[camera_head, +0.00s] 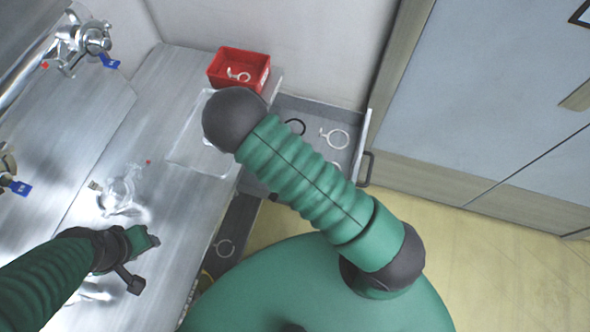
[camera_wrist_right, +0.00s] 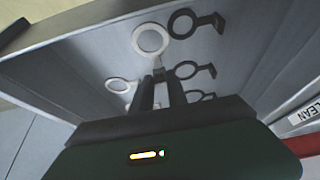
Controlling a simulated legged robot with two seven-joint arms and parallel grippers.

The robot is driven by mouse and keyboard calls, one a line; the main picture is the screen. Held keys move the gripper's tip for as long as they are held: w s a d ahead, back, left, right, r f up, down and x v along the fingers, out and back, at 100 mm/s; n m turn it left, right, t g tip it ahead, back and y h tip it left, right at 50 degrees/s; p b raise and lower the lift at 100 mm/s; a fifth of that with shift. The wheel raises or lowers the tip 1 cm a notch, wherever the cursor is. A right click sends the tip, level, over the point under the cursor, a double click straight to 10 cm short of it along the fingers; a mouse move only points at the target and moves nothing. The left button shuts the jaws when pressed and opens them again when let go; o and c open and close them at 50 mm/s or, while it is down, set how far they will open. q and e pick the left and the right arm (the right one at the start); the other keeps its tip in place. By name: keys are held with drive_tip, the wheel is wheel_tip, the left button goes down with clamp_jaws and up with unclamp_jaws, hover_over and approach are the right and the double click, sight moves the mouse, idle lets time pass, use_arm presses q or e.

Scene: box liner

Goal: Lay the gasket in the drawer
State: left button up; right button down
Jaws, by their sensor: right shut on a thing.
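The open grey drawer (camera_head: 362,124) is right of the steel bench in the head view; its inside fills much of the right wrist view (camera_wrist_right: 85,60). My right gripper (camera_wrist_right: 160,80) is shut on the stem of a pale ring (camera_wrist_right: 150,40), apparently the gasket, over the drawer; whether it touches the floor I cannot tell. Other tabbed rings (camera_wrist_right: 122,86) (camera_wrist_right: 187,70) (camera_wrist_right: 184,25) lie around it. The head view shows a pale ring (camera_head: 335,138) and a black ring (camera_head: 295,126) in the drawer; my forearm hides the right gripper. My left gripper (camera_head: 143,260) is over the bench, its jaw state unclear.
A red bin (camera_head: 228,80) with pale rings stands at the bench's back edge. A clear tray (camera_head: 185,155) lies beside the drawer. A shiny metal fitting (camera_head: 120,192) stands near my left gripper. A dark lower compartment (camera_head: 238,225) holds another pale ring. Floor at right is clear.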

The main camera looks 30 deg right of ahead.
wheel_tip(320, 180, down, 5)
drive_tip(key=shift+w+d+r, duration=0.1)
drive_tip(key=shift+d, duration=0.05)
drive_tip(key=c, duration=1.3)
unclamp_jaws()
